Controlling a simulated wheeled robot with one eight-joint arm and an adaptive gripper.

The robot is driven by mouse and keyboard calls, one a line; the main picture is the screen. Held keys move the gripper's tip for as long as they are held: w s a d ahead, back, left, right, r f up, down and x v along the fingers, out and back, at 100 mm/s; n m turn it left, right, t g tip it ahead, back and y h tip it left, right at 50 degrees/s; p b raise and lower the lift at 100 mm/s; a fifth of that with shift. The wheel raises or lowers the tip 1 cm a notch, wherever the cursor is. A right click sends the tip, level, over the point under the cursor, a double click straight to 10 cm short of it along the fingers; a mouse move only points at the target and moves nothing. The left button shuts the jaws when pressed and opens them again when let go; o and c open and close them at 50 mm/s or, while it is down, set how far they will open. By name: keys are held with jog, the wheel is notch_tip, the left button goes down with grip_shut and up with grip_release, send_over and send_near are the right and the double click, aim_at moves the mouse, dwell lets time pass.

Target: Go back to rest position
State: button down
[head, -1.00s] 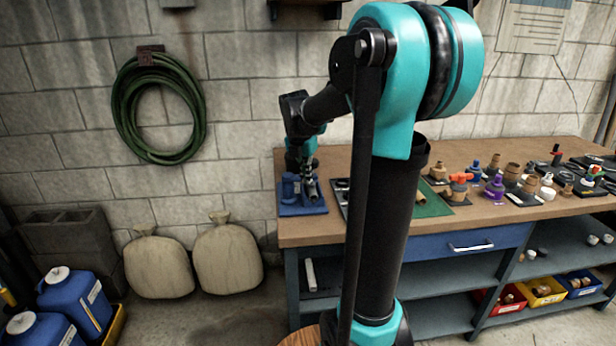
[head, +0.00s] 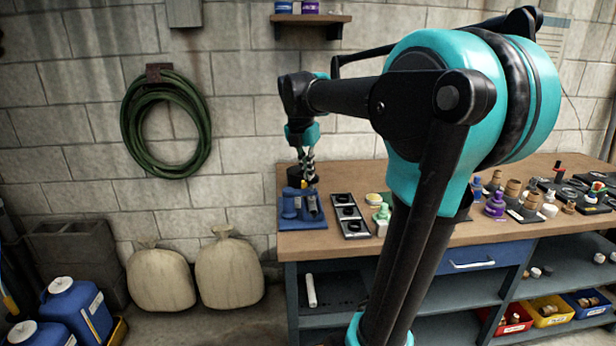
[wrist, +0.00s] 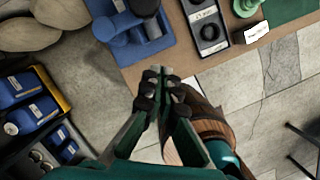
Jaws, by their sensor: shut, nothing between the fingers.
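My gripper (head: 308,180) hangs from the bent arm over the left end of the workbench, in front of the block wall. In the wrist view its two dark fingertips (wrist: 163,84) meet with nothing held between them. A blue fixture (head: 303,217) with blue cylindrical parts stands on the bench's left corner, below the gripper in the head view. The wrist view shows this fixture (wrist: 160,45) beyond the fingertips, apart from them. My arm hides part of the bench's middle.
A black tray with dark rings (head: 349,214) lies right of the fixture. Fittings crowd the right of the workbench (head: 450,236). A shelf (head: 311,18) and green hose (head: 165,122) hang on the wall. Sacks (head: 229,272) and blue jugs (head: 74,305) stand on the floor at left.

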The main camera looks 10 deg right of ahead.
jog(key=s+f+m, duration=0.2)
jog(key=f+m, duration=0.2)
jog(key=s+f+m, duration=0.3)
jog(key=f+m, duration=0.1)
jog(key=f, duration=0.1)
jog(key=s+f+m+t+y, duration=0.1)
jog(key=s+f+m, duration=0.2)
jog(key=f+m, duration=0.1)
jog(key=shift+f+m, duration=0.3)
jog(key=shift+m, duration=0.3)
jog(key=s+a+f+m+t+y, duration=0.1)
jog(key=s+f+m, duration=1.1)
jog(key=m, duration=0.2)
